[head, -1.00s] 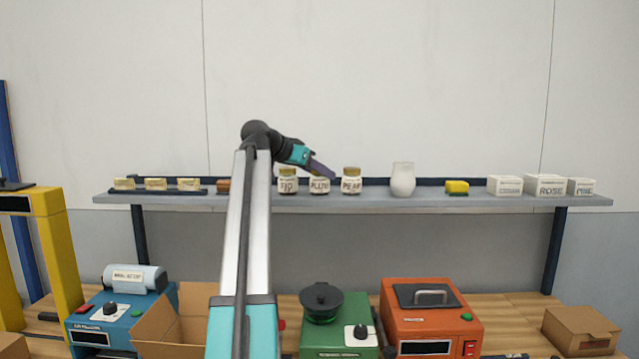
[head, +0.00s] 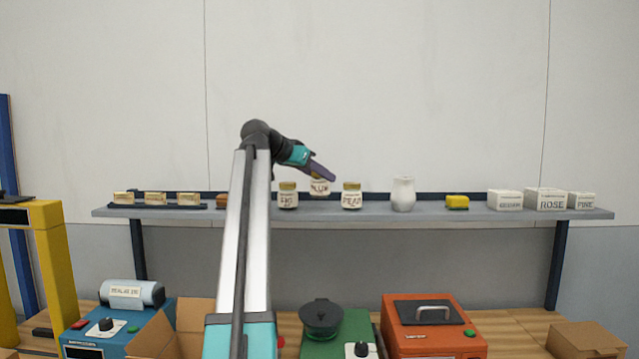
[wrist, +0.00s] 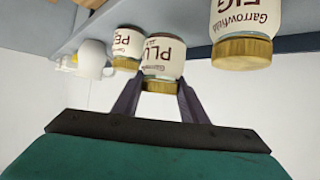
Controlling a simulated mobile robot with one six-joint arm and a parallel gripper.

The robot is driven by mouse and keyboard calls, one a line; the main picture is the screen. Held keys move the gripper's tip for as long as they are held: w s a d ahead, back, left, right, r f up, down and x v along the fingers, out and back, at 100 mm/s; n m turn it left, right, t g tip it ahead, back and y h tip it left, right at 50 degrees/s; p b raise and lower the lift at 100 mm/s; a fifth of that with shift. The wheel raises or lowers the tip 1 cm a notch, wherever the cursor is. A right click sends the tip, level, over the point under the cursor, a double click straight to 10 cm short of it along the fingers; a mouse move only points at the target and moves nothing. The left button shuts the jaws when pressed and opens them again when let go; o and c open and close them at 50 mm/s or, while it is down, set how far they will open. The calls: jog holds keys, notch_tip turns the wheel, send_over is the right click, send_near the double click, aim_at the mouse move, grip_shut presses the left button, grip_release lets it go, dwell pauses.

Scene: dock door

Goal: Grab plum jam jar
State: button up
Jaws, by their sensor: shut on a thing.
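The plum jam jar (head: 320,188) has a white label reading PLUM and a gold lid. In the head view it hangs a little above the shelf, higher than the jars on either side. My gripper (head: 322,176) is shut on it from above, around the lid. In the wrist view the gripper fingers (wrist: 160,97) stand on both sides of the plum jar (wrist: 163,60). The fig jar (head: 288,196) stands on the shelf to its left and the pear jar (head: 352,197) to its right.
Machines, including an orange one (head: 410,318), stand on the bench below. The wall above the shelf is bare.

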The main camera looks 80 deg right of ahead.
jog(key=s+a+r+b, duration=0.1)
jog(key=a+b, duration=0.1)
jog(key=a, duration=1.4)
jog(key=shift+s+r, duration=0.25)
